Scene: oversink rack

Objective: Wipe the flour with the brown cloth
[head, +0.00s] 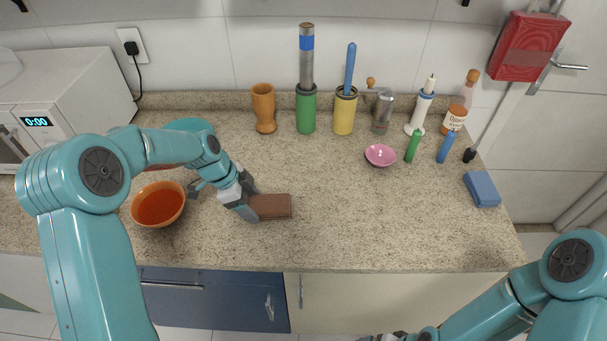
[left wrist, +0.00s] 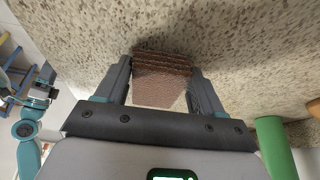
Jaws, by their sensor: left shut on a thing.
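The brown cloth (head: 272,206) is a folded, thick rectangular pad on the speckled countertop, left of centre. My left gripper (head: 250,207) is shut on its left end. In the left wrist view the cloth (left wrist: 162,80) sits between the two fingers, its layered edge close to the counter surface. I cannot make out flour against the speckled stone. My right arm comes in at the bottom right; only a sliver of its gripper (head: 388,337) shows at the bottom edge, so its jaws cannot be judged.
An orange bowl (head: 158,204) stands left of my left gripper. Green (head: 306,110) and yellow (head: 345,112) containers line the back. A pink bowl (head: 380,155), bottles and a blue sponge-like block (head: 482,189) are at right. The counter right of the cloth is clear.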

